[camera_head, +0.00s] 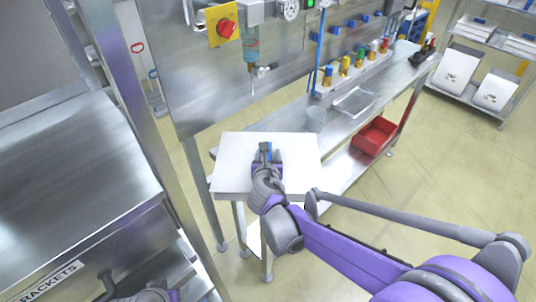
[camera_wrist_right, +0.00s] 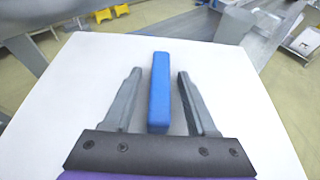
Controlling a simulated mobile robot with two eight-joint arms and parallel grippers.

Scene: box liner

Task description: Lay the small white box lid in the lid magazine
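A flat white panel (camera_head: 235,180), which looks like the box lid, lies level at the end of the metal bench. It fills much of the right wrist view (camera_wrist_right: 85,75). A blue bar (camera_wrist_right: 159,90) stands up from its middle like a handle. My right gripper (camera_head: 265,150) is over the panel with its fingers on either side of the blue bar. In the right wrist view the fingers (camera_wrist_right: 158,76) are open, with a gap on both sides of the bar. Part of my left arm shows at the bottom left; its fingers are not clear. I cannot identify the lid magazine.
A metal bench (camera_head: 375,90) runs to the back right with several coloured-cap bottles and a clear cup (camera_head: 316,117). A red bin (camera_head: 376,136) is below. A steel cabinet (camera_head: 75,180) and post stand at left. A nozzle (camera_head: 252,75) hangs behind the panel.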

